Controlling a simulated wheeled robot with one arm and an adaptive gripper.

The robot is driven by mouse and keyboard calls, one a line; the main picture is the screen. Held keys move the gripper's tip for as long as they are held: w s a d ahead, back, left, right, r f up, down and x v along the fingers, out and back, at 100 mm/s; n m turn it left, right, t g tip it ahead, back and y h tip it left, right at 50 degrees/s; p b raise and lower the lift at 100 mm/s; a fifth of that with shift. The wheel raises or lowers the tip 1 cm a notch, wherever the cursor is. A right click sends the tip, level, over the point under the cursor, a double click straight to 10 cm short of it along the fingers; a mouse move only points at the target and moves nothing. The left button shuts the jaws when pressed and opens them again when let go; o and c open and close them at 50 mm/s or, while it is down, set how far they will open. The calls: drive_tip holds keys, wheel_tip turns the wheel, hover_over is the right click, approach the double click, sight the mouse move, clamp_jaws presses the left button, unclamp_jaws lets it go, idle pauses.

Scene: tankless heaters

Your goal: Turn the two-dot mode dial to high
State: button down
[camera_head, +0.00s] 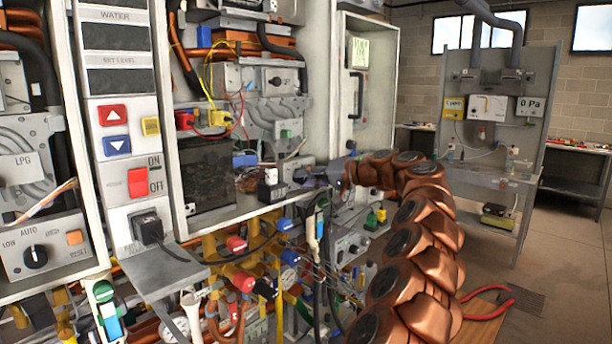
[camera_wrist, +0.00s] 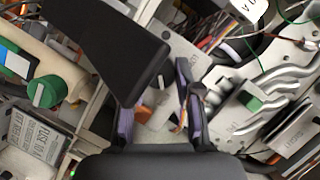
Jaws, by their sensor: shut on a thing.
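My gripper (camera_head: 318,176) reaches in from the right to a small grey control panel (camera_head: 297,168) low in the middle heater. In the wrist view its two purple-padded fingers (camera_wrist: 157,115) stand a little apart against a grey panel with an orange part between them. My gripper is shut on a dial there, which is mostly hidden by the fingers. Its dot marks and pointer cannot be read. Another black dial (camera_head: 35,256) on the left heater is marked LOW and AUTO. More dials show higher up (camera_head: 275,81) and lower down (camera_head: 353,247).
A black plug (camera_head: 270,188) sits just left of my gripper. Pipes and valves with red handles (camera_head: 243,281) and a blue handle (camera_head: 284,225) crowd the space below. A grey workbench (camera_head: 490,175) stands at the back right, with open floor before it.

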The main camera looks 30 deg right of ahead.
idle(0.4)
drive_tip(key=c, duration=0.8)
unclamp_jaws()
drive_tip(key=shift+f+b, duration=0.1)
drive_tip(key=shift+b, duration=0.2)
